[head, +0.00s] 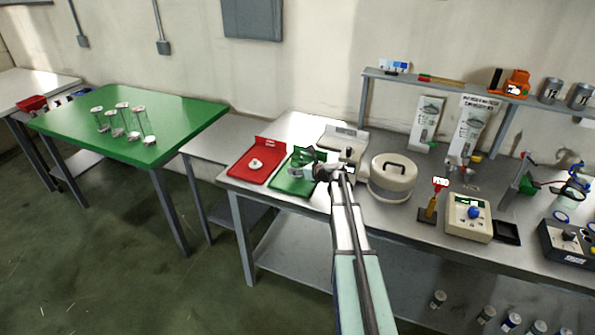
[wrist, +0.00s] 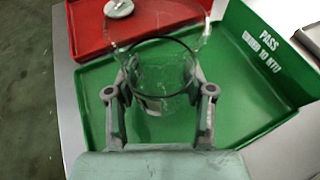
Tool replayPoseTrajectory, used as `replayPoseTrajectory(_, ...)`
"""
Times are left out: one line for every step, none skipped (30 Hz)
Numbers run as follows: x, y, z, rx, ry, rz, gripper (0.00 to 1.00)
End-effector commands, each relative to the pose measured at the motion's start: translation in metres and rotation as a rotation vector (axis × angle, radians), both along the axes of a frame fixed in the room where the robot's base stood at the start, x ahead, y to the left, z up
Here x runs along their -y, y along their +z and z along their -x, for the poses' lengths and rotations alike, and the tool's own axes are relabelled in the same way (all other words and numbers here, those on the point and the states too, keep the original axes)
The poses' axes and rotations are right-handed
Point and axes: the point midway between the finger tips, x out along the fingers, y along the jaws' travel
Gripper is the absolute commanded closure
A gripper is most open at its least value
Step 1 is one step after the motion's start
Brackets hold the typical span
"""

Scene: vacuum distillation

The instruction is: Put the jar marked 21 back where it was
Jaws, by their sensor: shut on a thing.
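My gripper (head: 308,168) is over the green tray (head: 288,187) on the metal bench. In the wrist view my gripper (wrist: 161,84) is shut on a clear glass jar (wrist: 158,55), with a finger on each side of it. The jar is above the green tray (wrist: 245,105), whose raised back reads PASS. No number can be read on the jar, and whether its base touches the tray cannot be told. Several clear glass jars (head: 145,125) stand on the green table (head: 180,112) at the left.
A red tray (head: 244,172) with a round white piece (head: 256,164) lies left of the green tray. A cream lidded pot (head: 391,180) and a meter box (head: 468,217) stand to the right. A lower grey table (head: 222,143) fills the gap toward the green table. Much of the green table is clear.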

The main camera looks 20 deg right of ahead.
Motion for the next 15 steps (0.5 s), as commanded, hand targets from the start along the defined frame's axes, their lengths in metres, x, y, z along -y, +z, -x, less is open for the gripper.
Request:
replayPoseTrajectory(0.000, -0.005, -0.001, -0.001, 0.000, -0.002, 0.87)
replayPoseTrajectory(0.000, -0.009, -0.001, 0.000, 0.001, -0.001, 0.87)
replayPoseTrajectory(0.000, -0.012, 0.000, 0.000, 0.000, -0.001, 0.87)
replayPoseTrajectory(0.000, -0.014, 0.000, 0.000, 0.000, -0.001, 0.87)
replayPoseTrajectory(0.000, -0.015, 0.000, 0.000, 0.000, -0.001, 0.87)
replayPoseTrajectory(0.000, -0.015, 0.000, 0.000, 0.000, 0.000, 0.87)
replayPoseTrajectory(0.000, -0.015, 0.000, 0.000, 0.000, 0.000, 0.87)
replayPoseTrajectory(0.000, -0.015, 0.000, 0.001, 0.000, 0.000, 0.87)
replayPoseTrajectory(0.000, -0.015, 0.000, 0.001, 0.000, 0.000, 0.87)
replayPoseTrajectory(0.000, -0.015, 0.000, 0.001, 0.000, 0.000, 0.87)
replayPoseTrajectory(0.000, -0.015, 0.000, 0.001, 0.000, 0.000, 0.87)
replayPoseTrajectory(0.000, -0.015, 0.000, 0.001, 0.000, 0.000, 0.87)
replayPoseTrajectory(0.000, -0.016, 0.000, 0.000, 0.000, 0.000, 0.87)
replayPoseTrajectory(0.000, -0.017, 0.000, 0.000, 0.000, 0.000, 0.87)
replayPoseTrajectory(0.000, -0.019, 0.000, 0.000, 0.000, 0.000, 0.87)
